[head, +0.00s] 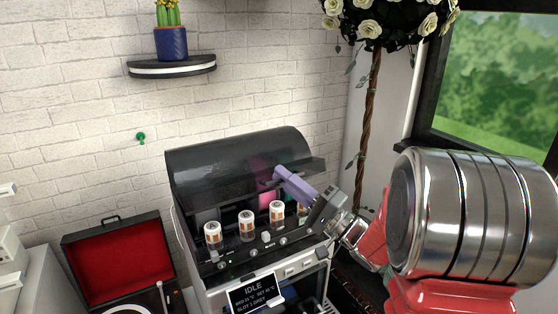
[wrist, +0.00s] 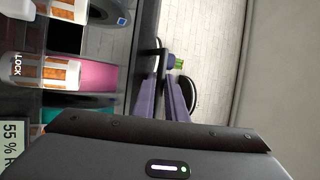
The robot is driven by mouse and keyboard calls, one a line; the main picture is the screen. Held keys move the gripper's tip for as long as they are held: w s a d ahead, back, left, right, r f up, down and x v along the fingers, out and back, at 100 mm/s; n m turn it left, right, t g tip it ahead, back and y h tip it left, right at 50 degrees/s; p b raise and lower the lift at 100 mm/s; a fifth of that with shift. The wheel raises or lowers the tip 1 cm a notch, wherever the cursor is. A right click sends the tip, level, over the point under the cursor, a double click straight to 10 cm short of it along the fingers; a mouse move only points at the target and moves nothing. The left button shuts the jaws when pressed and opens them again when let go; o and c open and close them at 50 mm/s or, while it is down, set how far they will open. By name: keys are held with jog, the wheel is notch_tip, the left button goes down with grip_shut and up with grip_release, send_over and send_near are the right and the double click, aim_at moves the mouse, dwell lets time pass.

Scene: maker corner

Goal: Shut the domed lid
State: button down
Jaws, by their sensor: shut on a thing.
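The domed lid (head: 225,160) is dark and see-through, on top of a grey and black box (head: 215,285) by the brick wall. It stands raised, with spools showing beneath its front edge. My gripper (head: 280,172) has purple fingers at the lid's right front edge. In the wrist view the fingers (wrist: 163,85) are close together around a thin dark part of the lid (wrist: 147,50). The exact contact is partly hidden by the fingers.
Several white-capped canisters (head: 246,225) stand along the box front, above a display reading IDLE (head: 254,291). An open red-lined record player (head: 118,260) is at left. A shelf with a cactus (head: 172,68) hangs above. A rose tree (head: 374,100) stands behind at right.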

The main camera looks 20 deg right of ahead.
jog(key=shift+s+d+f+h, duration=0.1)
jog(key=shift+s+f+h, duration=0.1)
jog(key=shift+f, duration=0.5)
jog(key=shift+s+d+f+h, duration=0.1)
jog(key=shift+s+f, duration=0.05)
jog(key=shift+f, duration=0.55)
jog(key=shift+a, duration=0.1)
jog(key=c, duration=2.2)
grip_release()
jog(key=shift+s, duration=0.1)
jog(key=shift+o, duration=0.2)
jog(key=v, duration=1.3)
jog(key=shift+s+d+r, duration=0.15)
jog(key=shift+s+d, duration=0.1)
jog(key=shift+d, duration=0.05)
